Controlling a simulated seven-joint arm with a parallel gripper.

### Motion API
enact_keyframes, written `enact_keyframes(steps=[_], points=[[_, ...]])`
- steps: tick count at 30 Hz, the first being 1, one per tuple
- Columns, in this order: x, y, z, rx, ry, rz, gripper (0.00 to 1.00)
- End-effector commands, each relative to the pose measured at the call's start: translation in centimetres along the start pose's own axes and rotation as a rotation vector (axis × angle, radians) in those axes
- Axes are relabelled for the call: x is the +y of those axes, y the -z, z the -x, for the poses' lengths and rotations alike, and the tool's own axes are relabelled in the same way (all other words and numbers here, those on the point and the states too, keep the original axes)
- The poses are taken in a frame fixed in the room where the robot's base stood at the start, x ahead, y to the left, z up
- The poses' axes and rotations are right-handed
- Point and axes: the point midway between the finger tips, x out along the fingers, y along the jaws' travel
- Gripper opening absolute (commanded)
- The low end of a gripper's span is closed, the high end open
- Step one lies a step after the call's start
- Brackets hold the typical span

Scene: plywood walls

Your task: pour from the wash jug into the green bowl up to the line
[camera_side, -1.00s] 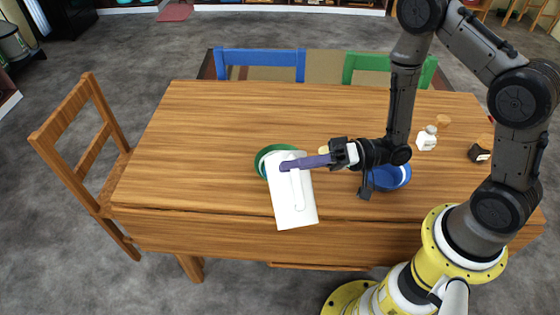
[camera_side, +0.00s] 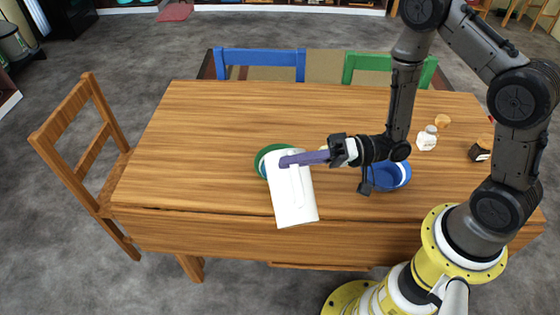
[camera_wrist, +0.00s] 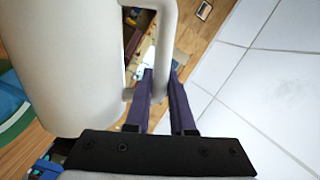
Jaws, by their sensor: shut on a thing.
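The white wash jug (camera_side: 293,203) is held tilted over the near side of the green bowl (camera_side: 262,158), in the side view. In the wrist view the jug (camera_wrist: 62,60) fills the left, with its handle between the purple fingers of my gripper (camera_wrist: 163,90). My gripper (camera_side: 286,161) is shut on the jug's handle. The bowl stands on the table, partly hidden behind the jug; blue shows inside it. In the wrist view a bit of green rim (camera_wrist: 18,122) shows at the left edge. The line and any stream cannot be made out.
A blue bowl (camera_side: 392,176) stands right of the green bowl, under my wrist. A white jar (camera_side: 427,140), a small tan object (camera_side: 442,120) and a dark jar (camera_side: 480,150) are at the table's right. The table's left half is clear.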

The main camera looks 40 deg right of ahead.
Motion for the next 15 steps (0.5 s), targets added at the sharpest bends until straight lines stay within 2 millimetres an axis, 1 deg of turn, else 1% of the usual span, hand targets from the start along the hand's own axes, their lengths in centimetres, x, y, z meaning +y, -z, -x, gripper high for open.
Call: enact_keyframes(steps=[15], points=[[-0.12,0.44,-0.01,0.001,0.002,-0.023,0.00]])
